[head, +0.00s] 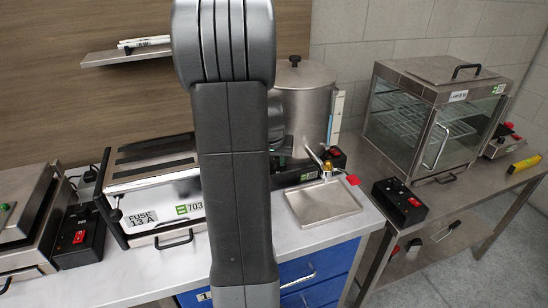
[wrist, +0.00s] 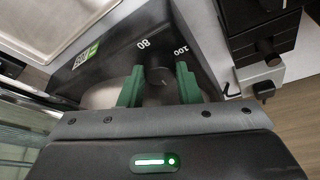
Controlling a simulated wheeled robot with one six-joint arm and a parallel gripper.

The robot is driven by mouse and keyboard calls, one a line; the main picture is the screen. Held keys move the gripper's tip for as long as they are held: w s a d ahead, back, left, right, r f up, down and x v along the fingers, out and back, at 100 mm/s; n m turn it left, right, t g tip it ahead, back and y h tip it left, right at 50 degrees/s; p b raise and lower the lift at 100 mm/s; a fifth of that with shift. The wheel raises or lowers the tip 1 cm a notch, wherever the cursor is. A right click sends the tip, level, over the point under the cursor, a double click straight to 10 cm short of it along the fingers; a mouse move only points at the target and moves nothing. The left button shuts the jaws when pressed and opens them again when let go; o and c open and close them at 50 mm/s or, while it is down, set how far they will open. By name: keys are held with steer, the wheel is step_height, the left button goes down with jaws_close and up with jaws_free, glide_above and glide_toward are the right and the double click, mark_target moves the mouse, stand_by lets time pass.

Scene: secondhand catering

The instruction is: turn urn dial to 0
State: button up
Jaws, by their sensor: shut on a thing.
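The urn (head: 302,105) is a steel cylinder with a lid and a brass-coloured tap, standing on the counter behind my arm. In the wrist view its dark base panel carries the printed numbers 80 and 100 and a green label. The dark round dial (wrist: 158,76) sits between the green fingers of my gripper (wrist: 159,69), which is shut on it. A small pale mark shows on the dial, but I cannot tell which number it points to. The 0 mark is not visible. In the head view my arm hides the dial and most of my gripper.
A steel drip tray (head: 322,204) lies under the tap. A toaster-like grill (head: 155,190) labelled 703 and "FUSE 13 A" stands left. A glass display cabinet (head: 435,115) and a black switch box (head: 400,203) are on the right bench. Blue drawers (head: 312,270) are below the counter.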

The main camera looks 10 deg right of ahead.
steer(key=shift+n, duration=0.6)
steer(key=o, duration=1)
steer(key=shift+c, duration=0.2)
steer(key=v, duration=1.3)
steer(key=shift+s+d+r+b, duration=0.15)
steer(key=shift+s+r+b, duration=0.05)
steer(key=shift+r+b, duration=0.15)
steer(key=p+x, duration=0.1)
steer(key=x, duration=1.3)
steer(key=shift+a, duration=0.2)
